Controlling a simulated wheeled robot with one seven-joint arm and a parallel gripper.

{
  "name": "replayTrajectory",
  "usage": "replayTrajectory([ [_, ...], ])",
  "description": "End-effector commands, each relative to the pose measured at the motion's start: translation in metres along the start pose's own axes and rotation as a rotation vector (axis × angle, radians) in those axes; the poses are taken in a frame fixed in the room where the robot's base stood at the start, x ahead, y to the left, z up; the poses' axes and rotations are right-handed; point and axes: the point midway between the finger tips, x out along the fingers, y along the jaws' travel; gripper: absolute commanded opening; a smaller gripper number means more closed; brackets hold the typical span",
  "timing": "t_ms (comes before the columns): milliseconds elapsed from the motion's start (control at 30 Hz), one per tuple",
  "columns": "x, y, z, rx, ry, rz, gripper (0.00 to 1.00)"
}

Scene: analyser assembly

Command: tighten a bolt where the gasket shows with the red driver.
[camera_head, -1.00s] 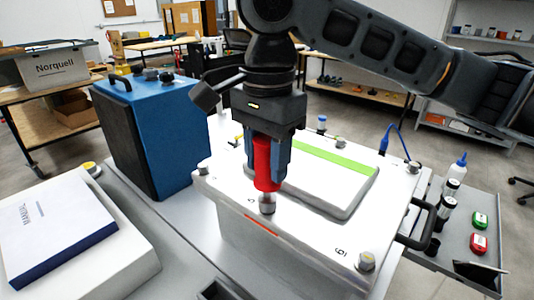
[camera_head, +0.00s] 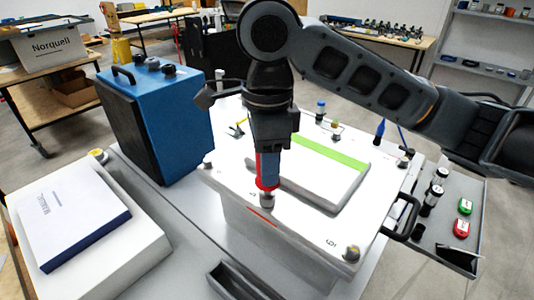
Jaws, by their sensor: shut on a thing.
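My gripper (camera_head: 268,160) is shut on the red driver (camera_head: 265,184) and holds it upright, tip down. The driver's grey metal tip (camera_head: 267,199) stands at a bolt place on the front edge of the white analyser lid (camera_head: 300,219). The tip hides the bolt there, and I cannot tell how well it is seated. An orange-red strip of gasket (camera_head: 263,217) shows under the lid edge just below this place. Other bolts show at the front right corner (camera_head: 351,253), the left corner (camera_head: 207,162) and the back right corner (camera_head: 404,158).
A blue box (camera_head: 160,120) stands behind left. A manual (camera_head: 72,220) lies on a white block at the left. A dark tray (camera_head: 238,283) is in front. A black handle (camera_head: 405,222) juts from the lid's right side, with bottles and red and green items beyond.

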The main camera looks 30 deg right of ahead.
Motion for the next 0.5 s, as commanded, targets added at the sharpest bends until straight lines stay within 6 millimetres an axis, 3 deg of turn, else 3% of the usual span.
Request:
replayTrajectory([
  [133, 0.0, -0.0001, -0.0001, -0.002, 0.0, -0.001, 0.0],
  [167, 0.0, -0.0001, -0.0001, -0.002, 0.001, -0.001, 0.44],
  [333, 0.0, -0.0001, -0.0001, -0.004, 0.001, -0.001, 0.6],
  [500, 0.0, 0.0, -0.0001, -0.004, 0.001, 0.0, 0.6],
])
